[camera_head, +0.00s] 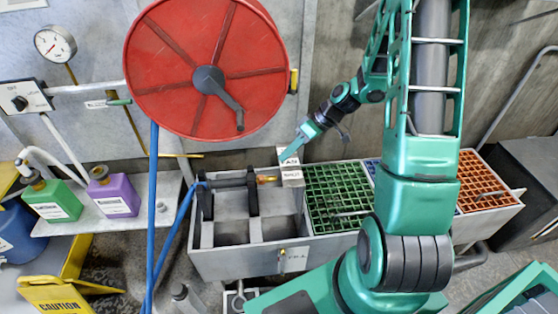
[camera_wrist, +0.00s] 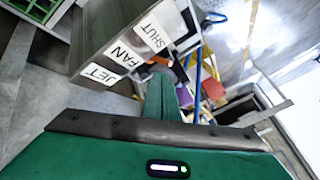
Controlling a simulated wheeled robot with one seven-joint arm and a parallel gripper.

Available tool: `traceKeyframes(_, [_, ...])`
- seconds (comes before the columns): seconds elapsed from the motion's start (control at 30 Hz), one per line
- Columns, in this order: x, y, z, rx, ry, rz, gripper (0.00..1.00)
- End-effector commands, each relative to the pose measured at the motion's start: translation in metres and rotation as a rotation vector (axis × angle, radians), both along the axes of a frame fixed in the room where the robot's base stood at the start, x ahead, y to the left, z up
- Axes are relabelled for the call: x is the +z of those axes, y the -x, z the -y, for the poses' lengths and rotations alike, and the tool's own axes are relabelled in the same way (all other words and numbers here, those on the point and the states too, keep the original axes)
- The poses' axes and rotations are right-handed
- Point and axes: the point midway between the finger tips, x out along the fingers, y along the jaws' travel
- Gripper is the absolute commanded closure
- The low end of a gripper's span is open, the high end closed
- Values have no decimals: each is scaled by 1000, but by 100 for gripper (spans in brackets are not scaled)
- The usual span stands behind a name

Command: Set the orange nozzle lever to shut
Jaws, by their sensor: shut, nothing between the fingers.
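A grey label block (camera_head: 291,182) stands at the left end of the green grate. In the wrist view this block (camera_wrist: 105,38) carries the white labels JET, FAN and SHUT along its face. A brass-orange nozzle (camera_head: 266,179) points at the block from the left. A small orange piece (camera_wrist: 159,60) shows beside the FAN and SHUT labels in the wrist view; it may be the lever, mostly hidden behind my fingers. My gripper (camera_head: 286,157) is shut and empty at the top of the block, next to FAN. Its fingers (camera_wrist: 161,85) reach beside the labels. Contact cannot be told.
A red hose reel (camera_head: 170,75) hangs above left, with a blue hose (camera_head: 154,220) running down from it. The metal trough (camera_head: 230,262) holds green (camera_head: 335,185) and orange (camera_head: 483,175) grates. Green (camera_head: 52,202) and purple (camera_head: 114,195) bottles stand on a left shelf.

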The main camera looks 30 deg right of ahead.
Motion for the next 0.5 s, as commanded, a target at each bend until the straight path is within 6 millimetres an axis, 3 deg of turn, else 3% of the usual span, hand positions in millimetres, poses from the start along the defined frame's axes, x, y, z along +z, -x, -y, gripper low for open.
traceKeyframes(0.5, [-62, -17, -46, 2, 2, -4, 100])
